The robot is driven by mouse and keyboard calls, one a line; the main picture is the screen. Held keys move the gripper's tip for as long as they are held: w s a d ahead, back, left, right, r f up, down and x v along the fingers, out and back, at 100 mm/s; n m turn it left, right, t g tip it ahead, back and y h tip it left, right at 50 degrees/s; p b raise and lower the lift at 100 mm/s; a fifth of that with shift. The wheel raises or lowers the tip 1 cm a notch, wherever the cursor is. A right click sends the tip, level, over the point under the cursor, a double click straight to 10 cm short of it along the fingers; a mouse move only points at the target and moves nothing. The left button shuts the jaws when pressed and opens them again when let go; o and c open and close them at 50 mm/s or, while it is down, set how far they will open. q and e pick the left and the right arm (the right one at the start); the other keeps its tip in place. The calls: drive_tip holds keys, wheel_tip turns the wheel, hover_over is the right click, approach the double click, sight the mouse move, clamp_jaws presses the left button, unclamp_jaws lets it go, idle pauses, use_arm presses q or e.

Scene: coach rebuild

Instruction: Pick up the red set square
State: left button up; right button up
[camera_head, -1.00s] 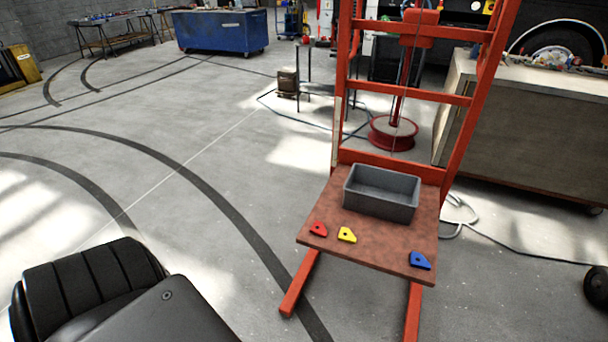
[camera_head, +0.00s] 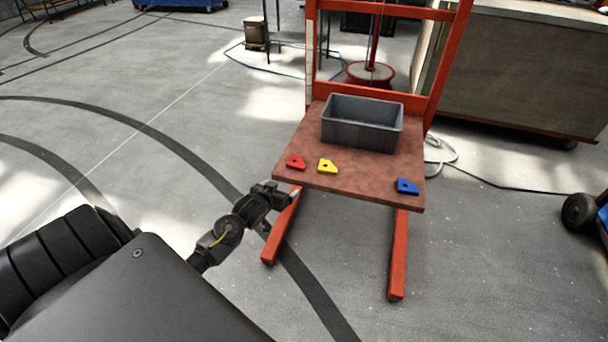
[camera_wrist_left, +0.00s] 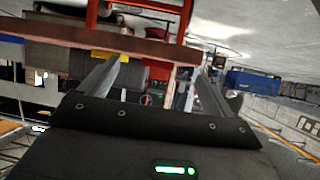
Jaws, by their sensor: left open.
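The red set square (camera_head: 296,162) lies flat near the left front corner of the brown board (camera_head: 350,192) on the red lift frame. The yellow set square (camera_head: 327,166) lies just right of it, and the blue one (camera_head: 407,186) near the right front corner. My left gripper (camera_head: 292,194) is open and empty, just off the board's front left edge, below the red set square in the picture and apart from it. My right gripper is not in view.
A grey open bin (camera_head: 362,134) stands on the board behind the set squares. The frame's red legs (camera_head: 399,255) reach forward along the floor. A workbench (camera_head: 510,85) stands at the back right. The floor left of the frame is clear.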

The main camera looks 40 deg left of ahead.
use_arm(q)
wheel_tip(320, 180, up, 4)
drive_tip(key=w+f+t, duration=0.1)
drive_tip(key=b, duration=0.2)
approach(295, 167)
drive_tip(key=w, duration=0.2)
drive_tip(key=shift+s+f+b+x, duration=0.1)
drive_tip(key=shift+f+b+x, duration=0.1)
drive_tip(key=shift+x, duration=0.7)
drive_tip(key=shift+s+f+b+x, duration=0.1)
drive_tip(key=shift+b+x, duration=0.05)
drive_tip(key=shift+x, duration=0.75)
drive_tip(key=shift+f+b+x, duration=0.15)
drive_tip(key=shift+b+x, duration=0.05)
drive_tip(key=shift+x, duration=0.7)
drive_tip(key=shift+w+a, duration=0.2)
drive_tip(key=shift+a, duration=0.05)
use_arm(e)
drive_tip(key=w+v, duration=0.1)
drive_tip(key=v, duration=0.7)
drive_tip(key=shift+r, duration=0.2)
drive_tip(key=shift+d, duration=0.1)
use_arm(q)
drive_tip(key=c, duration=1.1)
drive_tip(key=shift+r, duration=0.15)
